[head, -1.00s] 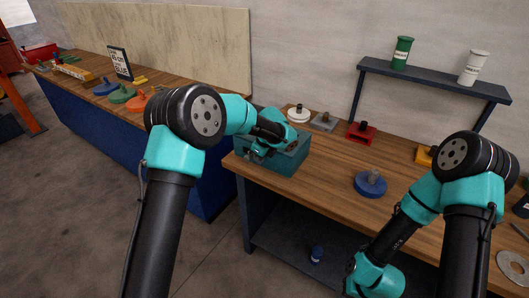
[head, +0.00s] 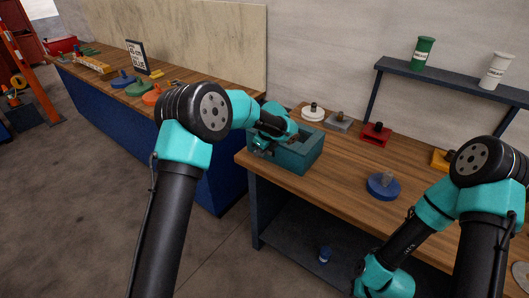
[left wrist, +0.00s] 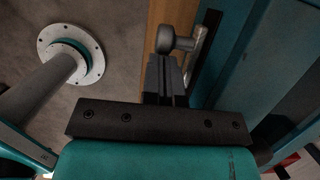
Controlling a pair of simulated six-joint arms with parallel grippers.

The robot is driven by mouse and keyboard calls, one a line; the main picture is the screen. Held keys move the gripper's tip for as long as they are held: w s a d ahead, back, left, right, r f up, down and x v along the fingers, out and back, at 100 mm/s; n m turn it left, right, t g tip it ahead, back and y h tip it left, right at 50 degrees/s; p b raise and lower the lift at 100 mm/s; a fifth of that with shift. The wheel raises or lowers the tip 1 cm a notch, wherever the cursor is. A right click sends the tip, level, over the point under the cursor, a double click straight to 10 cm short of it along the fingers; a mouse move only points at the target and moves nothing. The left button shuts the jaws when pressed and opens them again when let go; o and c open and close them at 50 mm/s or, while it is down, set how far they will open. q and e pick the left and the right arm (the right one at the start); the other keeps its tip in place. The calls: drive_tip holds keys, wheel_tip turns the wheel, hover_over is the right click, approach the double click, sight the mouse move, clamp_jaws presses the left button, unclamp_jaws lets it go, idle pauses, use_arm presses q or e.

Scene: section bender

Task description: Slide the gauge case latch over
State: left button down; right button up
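The teal gauge case (head: 304,159) sits near the left end of the wooden bench. My left gripper (head: 262,147) is at the case's left side. In the left wrist view a metal latch bar with a round grey knob (left wrist: 165,39) lies along the case's edge, by a dark slot in the teal wall (left wrist: 235,60). The fingers of my left gripper (left wrist: 166,62) are together, with their tips right at the knob; I cannot tell whether they touch it. My right arm hangs low at the right, its fingers not visible.
The bench (head: 345,180) carries a white-based part (head: 313,113), a grey one (head: 339,122), a red one (head: 376,134) and a blue disc (head: 383,186). A shelf (head: 450,84) behind holds a green and a white canister. The bench front between case and blue disc is clear.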

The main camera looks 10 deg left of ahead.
use_arm(q)
drive_tip(key=shift+f, duration=0.1)
drive_tip(key=d, duration=0.1)
drive_tip(key=s+d, duration=0.1)
drive_tip(key=d+r, duration=0.1)
drive_tip(key=shift+s+d, duration=0.35)
drive_tip(key=shift+s, duration=0.05)
drive_tip(key=v, duration=1)
drive_tip(key=s+a+f+n+g+h, duration=0.1)
drive_tip(key=s+a+f+n+h, duration=0.15)
drive_tip(key=s+f, duration=0.4)
drive_tip(key=s+a+f+n+h, duration=0.1)
drive_tip(key=s+f+n, duration=0.25)
drive_tip(key=f, duration=0.65)
drive_tip(key=s+a+f+n+g+h, duration=0.15)
drive_tip(key=s+f+n, duration=0.25)
drive_tip(key=f, duration=0.5)
drive_tip(key=s+a+f+n, duration=0.2)
drive_tip(key=s+f+n, duration=0.1)
drive_tip(key=s+n, duration=0.2)
drive_tip(key=s+a+f+n+t+h, duration=0.1)
drive_tip(key=s+a+f+n, duration=0.2)
drive_tip(key=s, duration=0.6)
drive_tip(key=s+a+f+n+t, duration=0.1)
drive_tip(key=s+a+f+n, duration=0.1)
drive_tip(key=s+n, duration=0.5)
drive_tip(key=shift+a+f+h, duration=0.3)
drive_tip(key=shift+a+f, duration=0.05)
drive_tip(key=shift+f, duration=0.25)
